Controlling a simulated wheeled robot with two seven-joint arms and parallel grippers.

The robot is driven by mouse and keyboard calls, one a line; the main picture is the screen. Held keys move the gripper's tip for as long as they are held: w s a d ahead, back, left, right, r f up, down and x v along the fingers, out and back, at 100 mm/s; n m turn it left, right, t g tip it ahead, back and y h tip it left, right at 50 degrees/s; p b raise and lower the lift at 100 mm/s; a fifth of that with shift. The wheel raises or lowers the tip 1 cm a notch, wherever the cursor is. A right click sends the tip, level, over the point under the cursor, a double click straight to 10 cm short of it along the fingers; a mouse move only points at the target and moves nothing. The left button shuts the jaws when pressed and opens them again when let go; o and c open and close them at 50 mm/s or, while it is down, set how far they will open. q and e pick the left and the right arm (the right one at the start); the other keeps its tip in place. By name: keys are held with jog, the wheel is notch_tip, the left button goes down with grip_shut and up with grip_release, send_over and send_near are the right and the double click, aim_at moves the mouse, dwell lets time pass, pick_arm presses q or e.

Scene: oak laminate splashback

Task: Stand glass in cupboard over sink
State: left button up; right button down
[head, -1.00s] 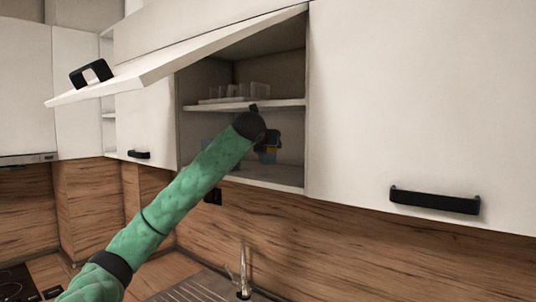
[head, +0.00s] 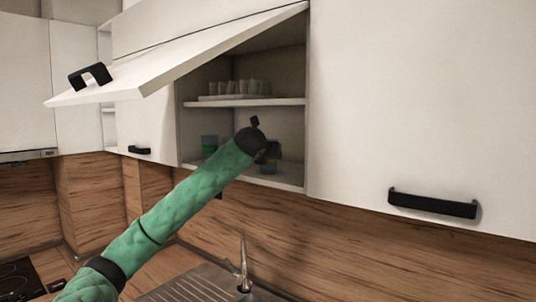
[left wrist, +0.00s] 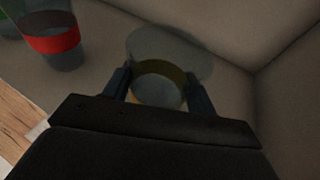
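The cupboard over the sink has its flap door (head: 190,60) raised. My left arm reaches into its lower compartment. In the head view my wrist hides most of the left gripper, with dark parts showing beside it. In the left wrist view the left gripper (left wrist: 158,85) has its fingers on either side of a clear glass (left wrist: 158,82) with an olive-yellow band, seemingly touching it. The cupboard's lower shelf (left wrist: 225,75) lies below the glass; whether the glass touches it I cannot tell. My right gripper is out of view.
A glass with a red band (left wrist: 55,40) stands to the left in the left wrist view. A blue-green glass (head: 209,145) stands on the lower shelf. Several cups (head: 240,87) stand on the upper shelf (head: 285,102). A tap (head: 243,265) rises below.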

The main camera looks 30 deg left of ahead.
pick_arm(q)
jog(key=o, duration=0.4)
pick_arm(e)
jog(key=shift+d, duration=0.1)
pick_arm(q)
jog(key=shift+o, duration=0.2)
jog(key=shift+s+d+r+b, duration=0.15)
jog(key=shift+s+b, duration=0.3)
jog(key=shift+b, duration=0.05)
jog(key=b+v, duration=0.2)
jog(key=v, duration=0.2)
jog(key=shift+s+d+b, duration=0.1)
jog(key=shift+s+b, duration=0.1)
jog(key=shift+b, duration=0.2)
jog(key=b+v, duration=0.2)
jog(key=v, duration=0.4)
jog(key=shift+s+r+b, duration=0.25)
jog(key=shift+b, duration=0.15)
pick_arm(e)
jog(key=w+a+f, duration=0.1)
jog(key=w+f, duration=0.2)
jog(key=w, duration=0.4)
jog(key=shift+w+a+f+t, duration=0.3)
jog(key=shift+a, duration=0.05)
